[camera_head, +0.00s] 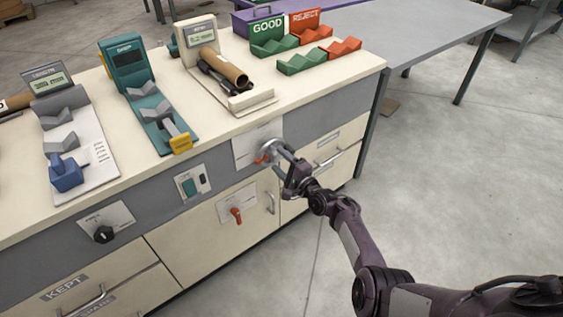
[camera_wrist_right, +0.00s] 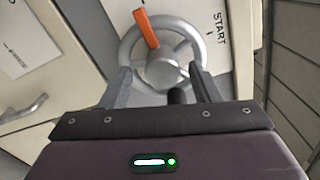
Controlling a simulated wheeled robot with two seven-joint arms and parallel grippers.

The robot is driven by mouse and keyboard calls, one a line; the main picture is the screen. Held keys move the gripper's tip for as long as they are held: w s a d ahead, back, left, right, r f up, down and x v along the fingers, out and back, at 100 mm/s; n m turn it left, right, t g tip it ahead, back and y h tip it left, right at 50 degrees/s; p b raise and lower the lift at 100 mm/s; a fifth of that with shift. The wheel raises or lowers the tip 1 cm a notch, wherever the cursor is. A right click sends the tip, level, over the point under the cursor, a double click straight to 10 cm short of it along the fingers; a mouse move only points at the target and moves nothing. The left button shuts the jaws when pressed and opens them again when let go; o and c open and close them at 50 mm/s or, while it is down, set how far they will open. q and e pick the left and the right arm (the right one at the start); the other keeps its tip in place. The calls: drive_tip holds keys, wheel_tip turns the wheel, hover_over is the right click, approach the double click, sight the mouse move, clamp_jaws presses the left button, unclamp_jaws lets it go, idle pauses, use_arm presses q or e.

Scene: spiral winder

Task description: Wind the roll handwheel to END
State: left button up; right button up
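The roll handwheel (camera_head: 267,148) is a grey wheel on a pale plate on the bench front. In the right wrist view the handwheel (camera_wrist_right: 122,52) has a round hub, an orange marker (camera_wrist_right: 146,28) pointing up and slightly left, and a dark knob (camera_wrist_right: 178,96) at its lower side. The word START (camera_wrist_right: 217,28) is on the plate to the right; I see no END mark. My right gripper (camera_head: 284,161) is at the wheel. In its wrist view the right gripper (camera_wrist_right: 161,78) has its fingers apart, with the knob between them. Contact is unclear. My left gripper is out of view.
A cardboard tube (camera_head: 224,68) on a stand and green and red trays (camera_head: 302,62) occupy the bench top. The floor to the right is open.

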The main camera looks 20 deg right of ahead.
drive_tip(key=shift+d+r, duration=0.1)
drive_tip(key=shift+s+d, duration=0.1)
drive_tip(key=shift+s, duration=0.2)
drive_tip(key=p+v, duration=0.2)
drive_tip(key=v, duration=0.5)
idle(0.8)
drive_tip(key=s+a+f+n+g+h+p, duration=0.15)
drive_tip(key=s+f+n+g, duration=0.25)
drive_tip(key=s+f, duration=0.65)
drive_tip(key=s+a+f+n+g+h, duration=0.15)
drive_tip(key=s+f+n+g, duration=0.3)
drive_tip(key=s+f, duration=0.65)
drive_tip(key=s+d+f+n+g+h, duration=0.1)
drive_tip(key=s+f+n+g, duration=0.2)
drive_tip(key=s, duration=1.2)
drive_tip(key=s+d+f+n+g+h, duration=0.2)
drive_tip(key=s+f+n+g, duration=0.2)
drive_tip(key=s+f+n, duration=0.4)
drive_tip(key=s+f, duration=0.4)
drive_tip(key=s, duration=0.3)
drive_tip(key=shift+f+p, duration=0.2)
drive_tip(key=shift+p, duration=0.1)
